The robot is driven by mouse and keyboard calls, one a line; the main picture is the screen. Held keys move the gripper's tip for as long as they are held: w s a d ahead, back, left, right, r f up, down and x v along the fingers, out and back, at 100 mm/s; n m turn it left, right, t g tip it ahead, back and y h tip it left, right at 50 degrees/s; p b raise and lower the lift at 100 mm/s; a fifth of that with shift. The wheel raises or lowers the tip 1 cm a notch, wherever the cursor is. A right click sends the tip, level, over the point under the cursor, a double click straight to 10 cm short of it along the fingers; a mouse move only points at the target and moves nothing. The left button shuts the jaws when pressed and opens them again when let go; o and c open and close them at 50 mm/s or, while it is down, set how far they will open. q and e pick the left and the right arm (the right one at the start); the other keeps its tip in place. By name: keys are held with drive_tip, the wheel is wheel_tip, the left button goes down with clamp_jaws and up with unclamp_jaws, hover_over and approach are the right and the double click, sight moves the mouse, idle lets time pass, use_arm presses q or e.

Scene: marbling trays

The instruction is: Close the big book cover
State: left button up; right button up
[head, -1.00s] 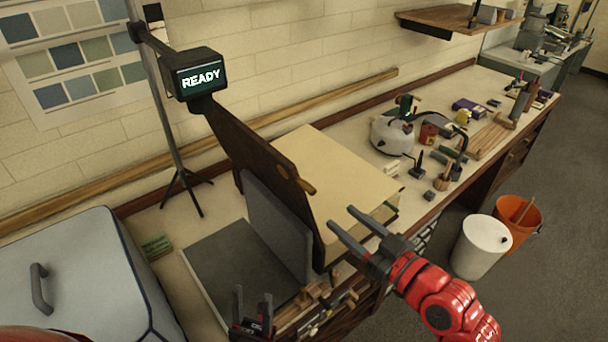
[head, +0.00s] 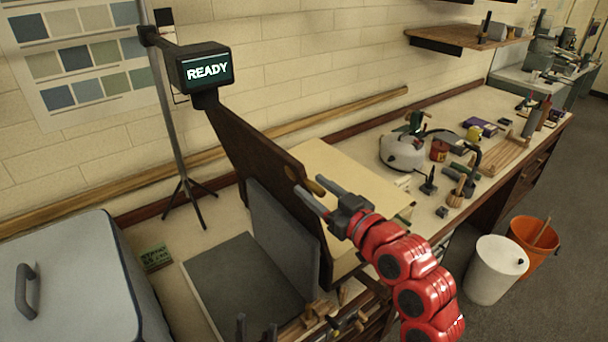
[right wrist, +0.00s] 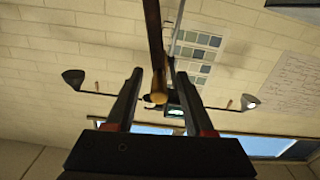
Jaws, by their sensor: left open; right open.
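The big book's dark brown cover (head: 262,150) stands steeply tilted in the head view, with a wooden peg (head: 314,187) on its edge. The cream block (head: 352,178), apparently its pages, lies to its right. My right gripper (head: 308,184) is open, its fingertips at the peg. In the right wrist view the cover (right wrist: 154,35) shows edge-on between the open fingers, with the round peg end (right wrist: 158,97) between them; contact cannot be told. My left gripper (head: 256,329) is open and empty at the bottom edge, mostly cut off.
A grey upright panel (head: 283,235) and flat grey panel (head: 240,285) are left of the cover. A READY display (head: 207,70) stands close behind its top. A grey lidded box (head: 70,285) is at left. Tools and a kettle (head: 402,152) are on the right bench.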

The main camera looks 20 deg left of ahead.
sight(305, 181)
drive_tip(key=shift+p+x, duration=0.3)
drive_tip(key=shift+x, duration=1.65)
clamp_jaws()
